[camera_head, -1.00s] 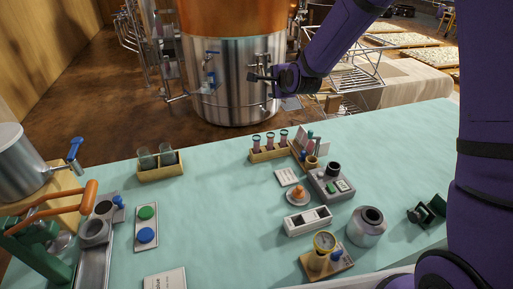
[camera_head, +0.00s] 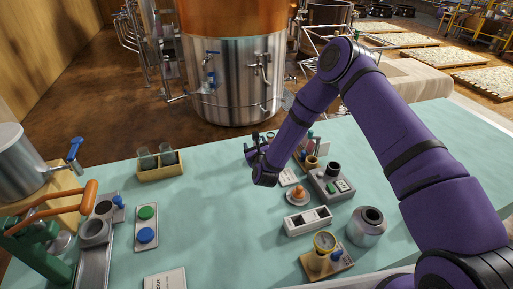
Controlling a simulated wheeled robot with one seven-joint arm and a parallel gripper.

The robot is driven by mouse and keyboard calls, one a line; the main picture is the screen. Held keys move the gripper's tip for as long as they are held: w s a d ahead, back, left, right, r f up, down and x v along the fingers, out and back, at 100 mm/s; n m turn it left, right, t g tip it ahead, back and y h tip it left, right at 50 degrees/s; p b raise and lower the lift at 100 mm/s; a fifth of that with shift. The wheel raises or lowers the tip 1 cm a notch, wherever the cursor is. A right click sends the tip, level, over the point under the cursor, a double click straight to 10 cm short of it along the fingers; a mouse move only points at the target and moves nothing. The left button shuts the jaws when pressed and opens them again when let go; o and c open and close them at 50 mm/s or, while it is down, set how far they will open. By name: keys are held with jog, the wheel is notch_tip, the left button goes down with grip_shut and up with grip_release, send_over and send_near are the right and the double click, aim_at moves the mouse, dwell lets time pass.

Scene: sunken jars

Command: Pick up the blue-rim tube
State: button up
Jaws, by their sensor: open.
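A small wooden rack stands near the back edge of the teal table, and my arm and gripper now cover most of it. Tubes with dark reddish contents stand in that rack in the earlier picture; now they are largely hidden. I cannot make out a blue rim on any of them. My gripper (camera_head: 259,139) is at the rack, over or beside the tubes. It is open, with its fingers small and dark in the picture. I cannot tell whether it touches a tube.
A wooden holder (camera_head: 160,173) with two glass vessels stands left of my gripper. The table's middle left (camera_head: 210,220) is clear.

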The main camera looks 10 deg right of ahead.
jog(key=s+f+m, duration=0.1)
jog(key=f, duration=0.1)
jog(key=s+f+m+h, duration=0.1)
jog(key=f+m, duration=0.1)
jog(key=f, duration=0.1)
jog(key=s+f+m+h, duration=0.1)
jog(key=f, duration=0.1)
jog(key=shift+s+d+f+m+t, duration=0.2)
jog(key=shift+s+m+t, duration=0.1)
jog(key=shift+m+t, duration=0.1)
jog(key=w, duration=0.5)
jog(key=shift+w+d, duration=0.15)
jog(key=shift+w+d+r, duration=0.1)
jog(key=shift+w+d, duration=0.05)
jog(key=shift+w, duration=1.2)
jog(key=shift+w+d+r, duration=0.1)
jog(key=shift+w+d, duration=0.05)
jog(key=shift+w, duration=1.15)
jog(key=c, duration=1.1)
